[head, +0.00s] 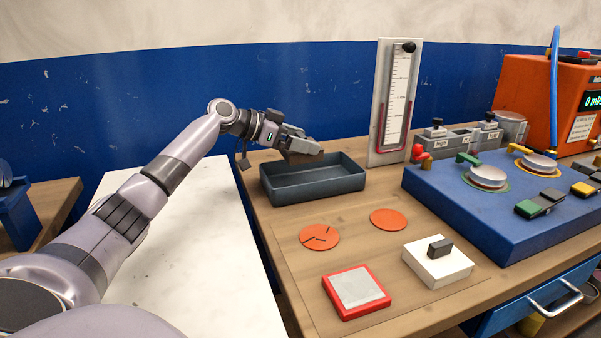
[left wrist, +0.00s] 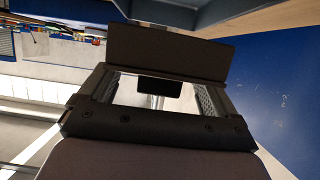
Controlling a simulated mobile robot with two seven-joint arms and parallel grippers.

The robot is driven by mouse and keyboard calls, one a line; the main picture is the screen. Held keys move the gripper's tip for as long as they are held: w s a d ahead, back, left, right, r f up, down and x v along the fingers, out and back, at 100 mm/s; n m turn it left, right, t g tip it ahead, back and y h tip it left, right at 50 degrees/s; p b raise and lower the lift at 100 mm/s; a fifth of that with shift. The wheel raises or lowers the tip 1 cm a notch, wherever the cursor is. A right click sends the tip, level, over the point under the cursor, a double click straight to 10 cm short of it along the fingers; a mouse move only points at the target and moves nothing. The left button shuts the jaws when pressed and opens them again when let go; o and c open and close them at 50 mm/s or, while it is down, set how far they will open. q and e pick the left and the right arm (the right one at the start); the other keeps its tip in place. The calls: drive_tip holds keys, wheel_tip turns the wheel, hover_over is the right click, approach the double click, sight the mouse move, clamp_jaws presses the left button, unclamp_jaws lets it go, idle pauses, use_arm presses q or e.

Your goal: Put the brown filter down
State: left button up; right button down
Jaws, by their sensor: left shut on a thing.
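My left gripper (head: 300,148) reaches in from the left and hangs over the back part of a dark grey tray (head: 313,184) on the wooden bench. It is shut on the brown filter, which shows in the left wrist view as a dark brown flat slab (left wrist: 168,52) across the fingertips (left wrist: 160,90). In the head view the filter (head: 304,157) is a small grey-brown piece at the fingertips, above the tray's rim. I cannot tell whether it touches the tray. The visible tray floor looks empty. My right gripper is not in view.
Two orange discs (head: 319,237), a red-framed pad (head: 356,291) and a white block with a dark knob (head: 437,261) lie in front of the tray. A manometer board (head: 395,100) stands behind right. A blue apparatus (head: 490,212) fills the right. A white surface (head: 200,260) is clear at left.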

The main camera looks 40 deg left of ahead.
use_arm(q)
wheel_tip(320, 180, down, 8)
drive_tip(key=shift+r, duration=0.1)
drive_tip(key=o, duration=0.8)
drive_tip(key=b+v, duration=0.2)
drive_tip(key=v, duration=0.8)
drive_tip(key=shift+s+a, duration=0.25)
drive_tip(key=shift+s, duration=0.05)
drive_tip(key=shift+s+a+r+b, duration=0.25)
drive_tip(key=shift+s+r+b, duration=0.1)
drive_tip(key=shift+s, duration=0.15)
